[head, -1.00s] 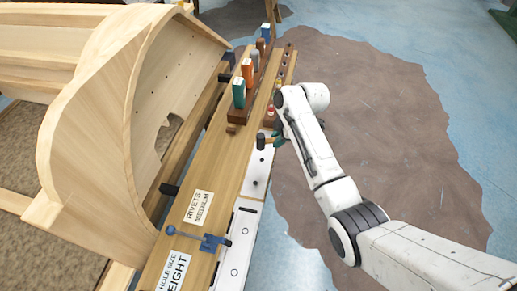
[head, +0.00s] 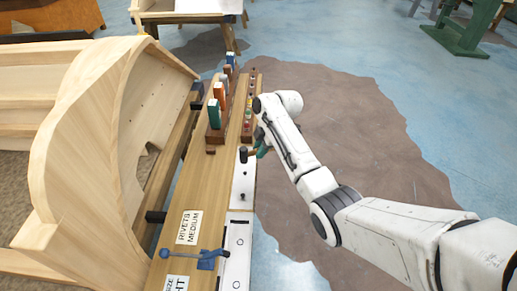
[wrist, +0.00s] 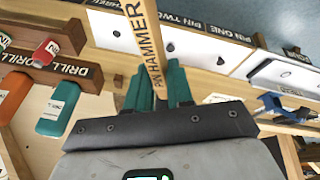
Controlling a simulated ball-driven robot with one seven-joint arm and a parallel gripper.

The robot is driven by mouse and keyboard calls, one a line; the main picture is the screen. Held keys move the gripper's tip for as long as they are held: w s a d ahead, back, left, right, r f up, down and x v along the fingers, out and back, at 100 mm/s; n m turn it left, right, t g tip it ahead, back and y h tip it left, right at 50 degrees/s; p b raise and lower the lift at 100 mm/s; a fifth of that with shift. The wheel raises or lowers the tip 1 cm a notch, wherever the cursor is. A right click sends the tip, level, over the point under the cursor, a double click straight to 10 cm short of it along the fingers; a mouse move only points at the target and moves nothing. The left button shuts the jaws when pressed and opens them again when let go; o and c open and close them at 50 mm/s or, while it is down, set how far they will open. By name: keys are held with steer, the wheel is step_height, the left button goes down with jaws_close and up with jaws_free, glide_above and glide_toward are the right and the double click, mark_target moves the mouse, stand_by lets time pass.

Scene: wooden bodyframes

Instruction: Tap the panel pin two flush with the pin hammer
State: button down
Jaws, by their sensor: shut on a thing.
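My gripper (head: 263,146) is shut on the pin hammer (head: 243,155), whose dark head is to the left of the fingers at the white strip. In the wrist view the teal fingers (wrist: 157,90) hold its wooden handle (wrist: 147,45), lettered PIN HAMMER. The label PIN TWO (wrist: 183,17) stands behind the handle, with a dark pin (wrist: 170,47) on the white panel just right of the handle. That pin seems to be the upper one (head: 244,170) in the head view, just below the hammer head. How far it stands up is too small to tell.
Another pin (head: 242,197) is farther down the strip, near the PIN ONE label (wrist: 228,33). A rack of coloured blocks (head: 215,135) stands behind. A wooden frame (head: 90,150) fills the left; floor is open right.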

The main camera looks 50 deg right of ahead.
steer(key=shift+f, duration=0.3)
step_height(320, 180, down, 6)
steer(key=b, duration=0.4)
steer(key=shift+f+b, duration=0.1)
steer(key=shift+b, duration=0.3)
step_height(320, 180, up, 6)
steer(key=p, duration=0.5)
steer(key=shift+f, duration=0.2)
